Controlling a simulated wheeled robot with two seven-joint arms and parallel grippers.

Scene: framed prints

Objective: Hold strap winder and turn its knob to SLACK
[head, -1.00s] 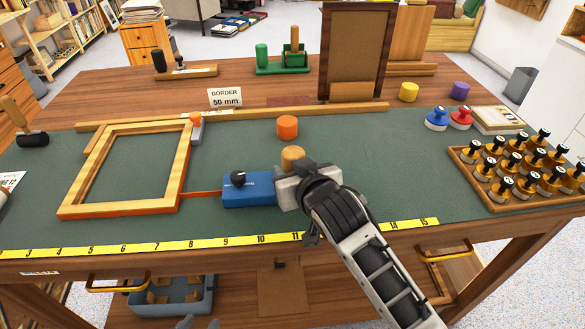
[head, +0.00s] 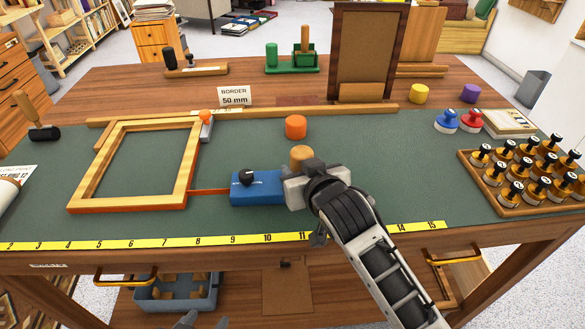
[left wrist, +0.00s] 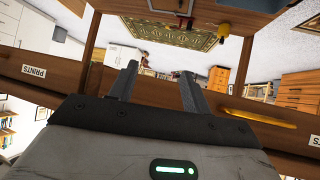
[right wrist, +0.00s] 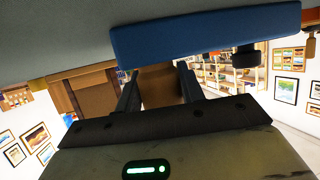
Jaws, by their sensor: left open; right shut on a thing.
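The strap winder is a blue box (head: 257,187) on the green mat, with a black knob (head: 246,176) on top near its left end. A red strap (head: 208,191) runs from it to the wooden frame (head: 90,185). My right gripper (head: 299,186) is at the winder's right end. In the right wrist view the right gripper (right wrist: 160,88) is shut on a brown wooden part beside the blue body (right wrist: 200,36); the knob (right wrist: 246,57) shows too. The knob's marking is too small to read. My left gripper (left wrist: 160,82) is open and empty, low at the table's front; its tips barely show in the head view.
A tray of several stampers (head: 470,185) is at the right. A yellow ruler (head: 130,243) runs along the front edge. The mat in front of the winder is clear.

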